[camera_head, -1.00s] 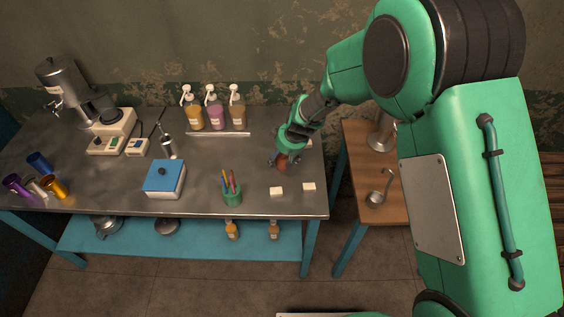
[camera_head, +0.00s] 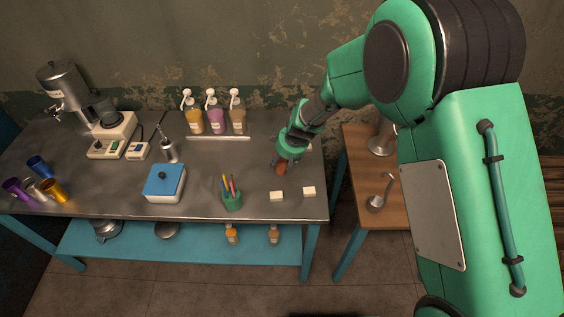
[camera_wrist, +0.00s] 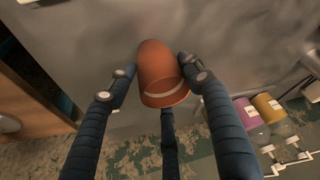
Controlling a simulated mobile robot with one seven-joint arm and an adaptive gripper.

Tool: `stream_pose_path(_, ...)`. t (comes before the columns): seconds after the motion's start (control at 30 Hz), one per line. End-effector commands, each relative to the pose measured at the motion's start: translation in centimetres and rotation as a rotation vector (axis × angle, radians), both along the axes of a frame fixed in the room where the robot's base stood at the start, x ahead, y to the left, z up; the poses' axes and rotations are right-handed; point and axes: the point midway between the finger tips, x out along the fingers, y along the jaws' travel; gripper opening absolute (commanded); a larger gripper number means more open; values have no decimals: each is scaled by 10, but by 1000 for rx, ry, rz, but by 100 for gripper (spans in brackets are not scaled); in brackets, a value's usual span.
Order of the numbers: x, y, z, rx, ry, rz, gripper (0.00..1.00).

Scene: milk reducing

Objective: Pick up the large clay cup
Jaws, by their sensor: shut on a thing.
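The clay cup (camera_wrist: 160,72) is reddish-orange with a pale band near its rim. In the wrist view it sits between the dark fingers of my gripper (camera_wrist: 155,82), which are shut on it from both sides. In the head view the cup (camera_head: 283,169) is a small brown shape at the right end of the metal table, partly hidden by my gripper (camera_head: 283,162). I cannot tell whether the cup touches the tabletop.
White blocks (camera_head: 277,196) and a green pen holder (camera_head: 232,201) stand in front of the cup. Pump bottles (camera_head: 215,118) stand at the back. A blue-lidded box (camera_head: 165,181) is to the left. A wooden table (camera_head: 362,160) with a ladle is to the right.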

Motion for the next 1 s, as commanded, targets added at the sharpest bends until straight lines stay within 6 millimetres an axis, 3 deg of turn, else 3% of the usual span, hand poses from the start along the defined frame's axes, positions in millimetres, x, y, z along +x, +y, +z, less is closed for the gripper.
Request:
stream_pose_path(0.17,1,0,9,1,-2,0,23)
stream_pose_path(0.43,-2,0,39,1,-2,-1,23)
stream_pose_path(1.0,-89,-28,44,1,-1,-1,23)
